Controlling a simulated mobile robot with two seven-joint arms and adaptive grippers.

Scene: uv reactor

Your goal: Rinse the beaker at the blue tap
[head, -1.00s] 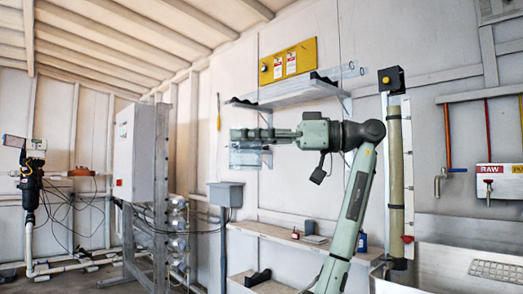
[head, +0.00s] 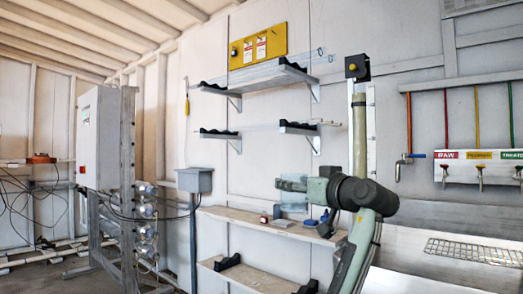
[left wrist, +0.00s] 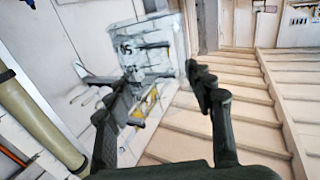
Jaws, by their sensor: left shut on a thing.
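My left gripper (head: 290,184) is in front of the back wall in the head view and points left. It is shut on a clear beaker (head: 293,204), which shows as a pale bluish shape by the fingers. In the left wrist view the beaker (left wrist: 150,48), with dark markings, lies between and beyond the fingertips (left wrist: 165,82). A tap with a blue lever (head: 413,156) is on the wall right of the gripper, clearly apart from the beaker. My right gripper is not in view.
A tall olive tube (head: 360,130) stands between the gripper and the taps. Labelled taps on a white panel (head: 495,172) are farther right. A metal sink with a wire rack (head: 475,251) is below. A wooden shelf (head: 255,219) with small items is under the gripper.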

